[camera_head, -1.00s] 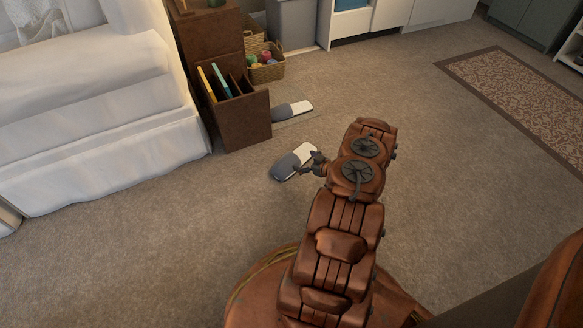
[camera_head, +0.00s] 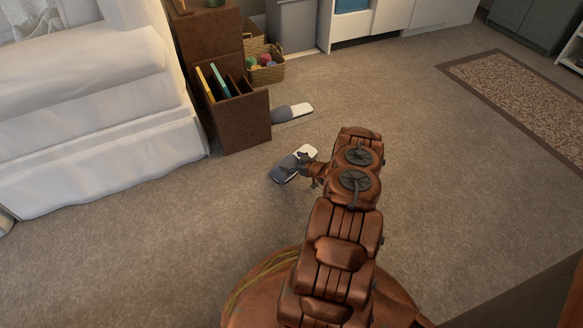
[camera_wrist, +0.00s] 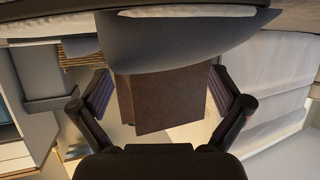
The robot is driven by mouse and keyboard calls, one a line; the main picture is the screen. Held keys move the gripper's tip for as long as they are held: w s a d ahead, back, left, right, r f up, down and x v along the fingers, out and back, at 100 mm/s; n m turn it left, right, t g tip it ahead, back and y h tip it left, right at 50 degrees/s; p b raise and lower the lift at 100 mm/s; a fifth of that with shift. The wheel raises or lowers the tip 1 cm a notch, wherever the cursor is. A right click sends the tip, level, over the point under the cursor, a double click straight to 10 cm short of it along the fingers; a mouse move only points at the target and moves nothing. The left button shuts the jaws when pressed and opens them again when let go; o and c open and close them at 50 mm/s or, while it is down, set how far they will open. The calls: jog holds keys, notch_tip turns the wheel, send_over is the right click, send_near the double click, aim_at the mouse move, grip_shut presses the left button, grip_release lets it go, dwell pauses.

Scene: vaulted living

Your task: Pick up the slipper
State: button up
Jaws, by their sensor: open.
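A grey and white slipper (camera_head: 284,174) lies on the carpet in front of my arm. My gripper (camera_head: 303,163) is at this slipper in the head view and partly covers its middle. In the wrist view, the slipper's grey body (camera_wrist: 185,42) fills the top middle, very close, with a pale strip above it. My gripper (camera_wrist: 160,85) is open there, with one finger on each side, and holds nothing. I cannot tell whether the fingers touch the slipper. A second grey and white slipper (camera_head: 291,113) lies farther back, beside the brown rack.
A white-covered sofa or bed (camera_head: 95,165) is at left. A patterned rug (camera_head: 520,95) lies at right, with open carpet between.

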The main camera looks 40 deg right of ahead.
jog(key=shift+a, duration=0.1)
jog(key=c, duration=1.6)
jog(key=shift+c, duration=0.2)
